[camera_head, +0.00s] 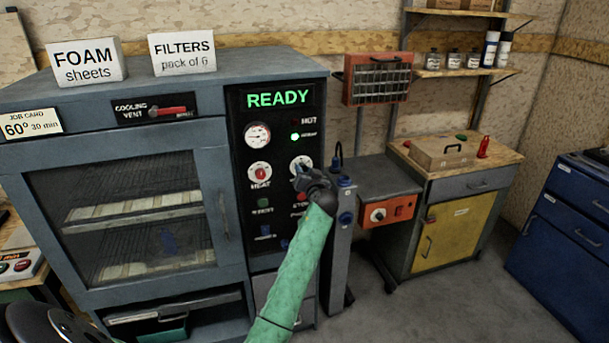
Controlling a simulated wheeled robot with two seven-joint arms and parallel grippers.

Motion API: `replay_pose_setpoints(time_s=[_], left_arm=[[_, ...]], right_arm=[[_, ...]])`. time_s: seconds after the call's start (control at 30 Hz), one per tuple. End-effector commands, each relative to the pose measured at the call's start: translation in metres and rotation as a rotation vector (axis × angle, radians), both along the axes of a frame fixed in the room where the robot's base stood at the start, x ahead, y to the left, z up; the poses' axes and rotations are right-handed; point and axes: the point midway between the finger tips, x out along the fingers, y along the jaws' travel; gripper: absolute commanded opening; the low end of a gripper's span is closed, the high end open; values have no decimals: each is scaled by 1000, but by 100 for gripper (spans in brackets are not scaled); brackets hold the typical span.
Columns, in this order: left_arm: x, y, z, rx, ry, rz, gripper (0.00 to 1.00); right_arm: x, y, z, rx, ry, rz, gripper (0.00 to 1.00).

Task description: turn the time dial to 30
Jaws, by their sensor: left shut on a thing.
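The time dial (295,161) is a round white-faced dial on the black control panel of the grey oven. It sits right of the red-knobbed HEAT dial (260,173). My left gripper (303,172), at the end of the green-sleeved arm, is at the time dial from below and is shut on its knob. The gripper hides the knob and the lower part of the scale, so I cannot read the setting. The job card (31,123) on the oven reads 60° 30 min. My right gripper is not in view.
The panel display (279,95) reads READY, above a lit green lamp (295,137) and a gauge (257,135). Small buttons lie below the dials. A grey post (340,250) stands right of the oven. A yellow-doored cabinet (441,240) is farther right; the floor before it is clear.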

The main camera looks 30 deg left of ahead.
Motion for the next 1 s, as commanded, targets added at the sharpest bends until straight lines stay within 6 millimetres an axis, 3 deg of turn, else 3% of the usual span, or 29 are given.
replay_pose_setpoints(time_s=[0.37, 1.0], left_arm=[[1, 0, -1, 229, 269, -1, 7], [1, -1, -1, 461, 542, -1, 7]], right_arm=[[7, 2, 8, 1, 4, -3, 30], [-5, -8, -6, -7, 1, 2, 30]])
